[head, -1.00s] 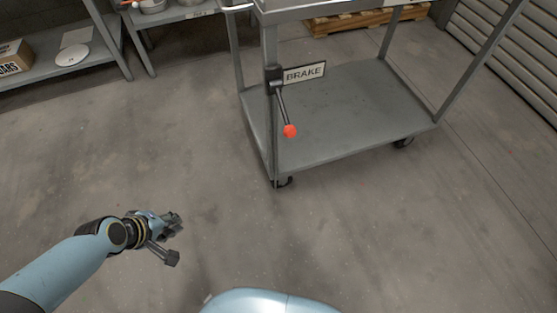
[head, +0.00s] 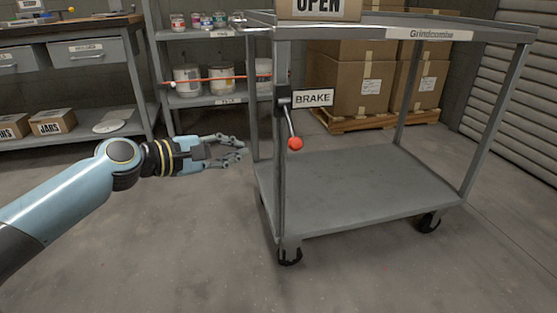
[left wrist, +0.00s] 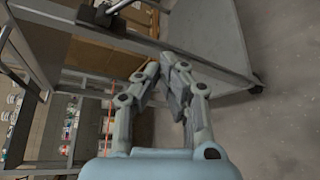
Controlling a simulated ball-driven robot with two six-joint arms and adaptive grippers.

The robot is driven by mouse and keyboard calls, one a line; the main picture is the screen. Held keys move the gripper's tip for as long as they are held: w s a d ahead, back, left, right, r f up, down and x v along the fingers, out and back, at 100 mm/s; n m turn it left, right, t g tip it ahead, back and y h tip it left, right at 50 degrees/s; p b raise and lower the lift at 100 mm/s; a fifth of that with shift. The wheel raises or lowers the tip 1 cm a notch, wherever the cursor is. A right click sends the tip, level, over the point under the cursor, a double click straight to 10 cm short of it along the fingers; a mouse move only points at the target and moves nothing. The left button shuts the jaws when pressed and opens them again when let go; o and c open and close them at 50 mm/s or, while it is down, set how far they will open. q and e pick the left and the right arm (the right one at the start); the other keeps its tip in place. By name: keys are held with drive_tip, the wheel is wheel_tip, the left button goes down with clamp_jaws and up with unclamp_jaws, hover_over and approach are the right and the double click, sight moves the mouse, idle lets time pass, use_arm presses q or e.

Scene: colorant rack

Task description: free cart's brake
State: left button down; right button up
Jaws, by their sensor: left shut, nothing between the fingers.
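The grey cart (head: 360,190) stands right of centre in the head view. On its near left post is the brake lever (head: 291,122), a dark handle with a red ball end (head: 295,144) hanging down, beside a BRAKE sign (head: 313,98). My left gripper (head: 243,150) is left of the post, a little apart from the lever, shut and empty, pointing right. My right gripper is not in view.
A shelf with paint cans (head: 187,80) stands behind, left of the cart. A red rod (head: 210,79) shows in front of the cans. A workbench (head: 75,75) is at the left. Boxes on a pallet (head: 380,118) stand behind the cart. The floor in front is clear.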

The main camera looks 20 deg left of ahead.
sight(290, 124)
use_arm(q)
drive_tip(key=shift+r, duration=0.1)
drive_tip(key=shift+w, duration=0.1)
